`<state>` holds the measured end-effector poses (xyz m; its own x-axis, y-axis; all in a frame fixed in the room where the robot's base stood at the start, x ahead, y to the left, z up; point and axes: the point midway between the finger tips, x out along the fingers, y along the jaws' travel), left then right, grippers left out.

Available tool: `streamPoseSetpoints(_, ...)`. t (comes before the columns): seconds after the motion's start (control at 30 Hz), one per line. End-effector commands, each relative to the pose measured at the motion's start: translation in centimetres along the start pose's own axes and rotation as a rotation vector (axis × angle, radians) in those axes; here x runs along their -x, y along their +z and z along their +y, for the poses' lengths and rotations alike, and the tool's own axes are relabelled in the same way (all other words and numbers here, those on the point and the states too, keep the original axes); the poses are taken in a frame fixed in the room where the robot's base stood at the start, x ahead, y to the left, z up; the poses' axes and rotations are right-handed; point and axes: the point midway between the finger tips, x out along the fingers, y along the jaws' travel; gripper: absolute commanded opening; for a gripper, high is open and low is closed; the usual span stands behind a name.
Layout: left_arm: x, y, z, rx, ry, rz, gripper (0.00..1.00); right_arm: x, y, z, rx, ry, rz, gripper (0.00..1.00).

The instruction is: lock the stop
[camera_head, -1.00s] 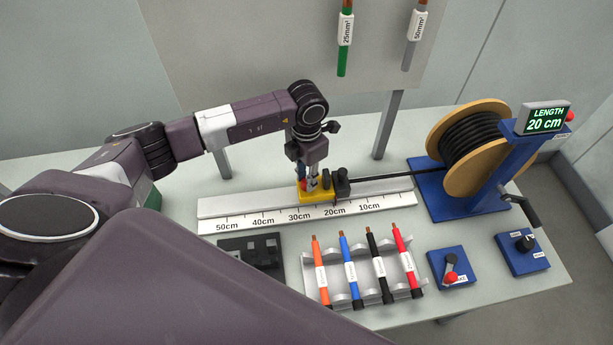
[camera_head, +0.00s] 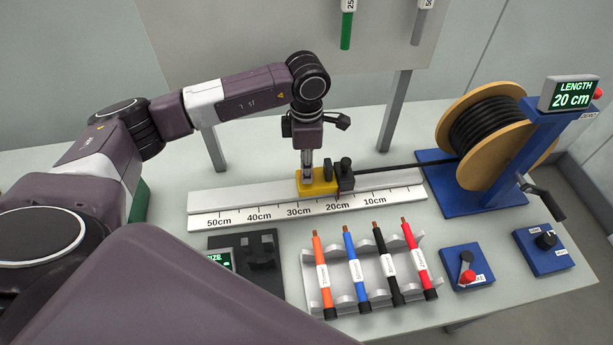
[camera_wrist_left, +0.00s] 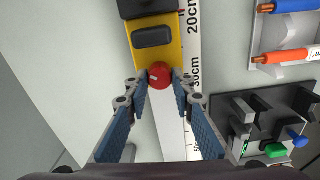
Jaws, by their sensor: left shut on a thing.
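The yellow stop (camera_head: 325,188) sits on the white ruler rail (camera_head: 228,203), between about the 20 cm and 30 cm marks. It also shows in the left wrist view (camera_wrist_left: 170,58), with a red round knob (camera_wrist_left: 160,75) at its near end. My left gripper (camera_wrist_left: 160,79) is shut on this red knob, a fingertip on each side. In the head view my left gripper (camera_head: 307,177) points down onto the stop's left part and hides the knob. A black clamp block (camera_head: 345,177) stands at the stop's right end. My right gripper is not in view.
A black cable (camera_head: 405,165) runs from the spool (camera_head: 485,130) to the black block. The display (camera_head: 570,95) reads 20 cm. A rack (camera_head: 375,285) of several coloured cables and a black fixture (camera_head: 262,262) stand in front of the rail. Blue switch boxes (camera_head: 466,268) are at front right.

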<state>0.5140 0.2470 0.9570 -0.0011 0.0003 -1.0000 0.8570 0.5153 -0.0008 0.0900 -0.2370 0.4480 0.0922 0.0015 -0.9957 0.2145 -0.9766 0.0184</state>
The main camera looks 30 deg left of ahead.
Motion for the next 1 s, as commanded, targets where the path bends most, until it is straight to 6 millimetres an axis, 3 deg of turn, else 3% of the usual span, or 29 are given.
streamPoseSetpoints(0.03, -0.5, 0.1, 0.2, -0.045, 0.007, -0.005, 0.0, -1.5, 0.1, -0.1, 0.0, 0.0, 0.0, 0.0)
streamPoseSetpoints(0.5, -0.4, 0.1, 0.2, -0.491, 0.007, -0.003, 0.0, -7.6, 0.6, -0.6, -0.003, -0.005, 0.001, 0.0)
streamPoseSetpoints(1.0, -0.1, 0.2, 0.2, -0.883, 0.007, -0.003, 0.0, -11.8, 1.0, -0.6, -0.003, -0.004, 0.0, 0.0)
